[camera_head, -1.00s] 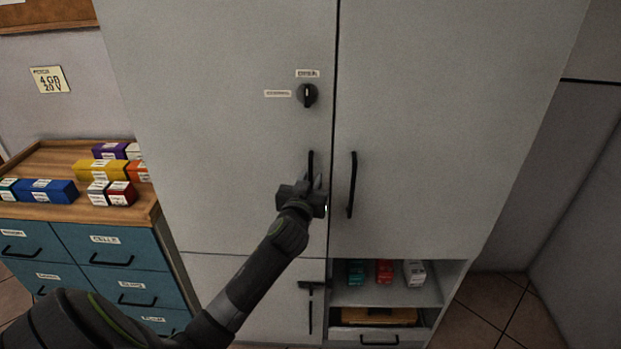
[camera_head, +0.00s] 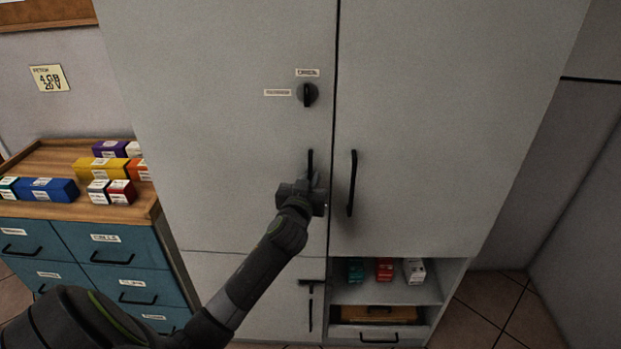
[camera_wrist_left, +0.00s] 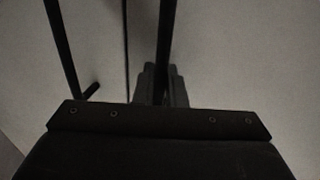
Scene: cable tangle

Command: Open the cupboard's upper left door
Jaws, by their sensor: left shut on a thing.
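The cupboard's upper left door (camera_head: 230,130) is a tall grey panel, flush with its frame. Its black vertical bar handle (camera_head: 310,163) is near the door's right edge, and it also shows in the left wrist view (camera_wrist_left: 166,35). My left gripper (camera_head: 312,185) is shut on the lower part of this handle; the fingers (camera_wrist_left: 160,85) sit on both sides of the bar in the left wrist view. A black knob (camera_head: 308,94) with small labels is on the door above the handle. The gripper hides the handle's lower end. My right gripper is not in view.
The upper right door (camera_head: 440,120) has its own black handle (camera_head: 351,184) close by on the right. Below it is an open shelf (camera_head: 390,294) with small boxes. A blue drawer unit (camera_head: 118,262) with coloured boxes on top stands left.

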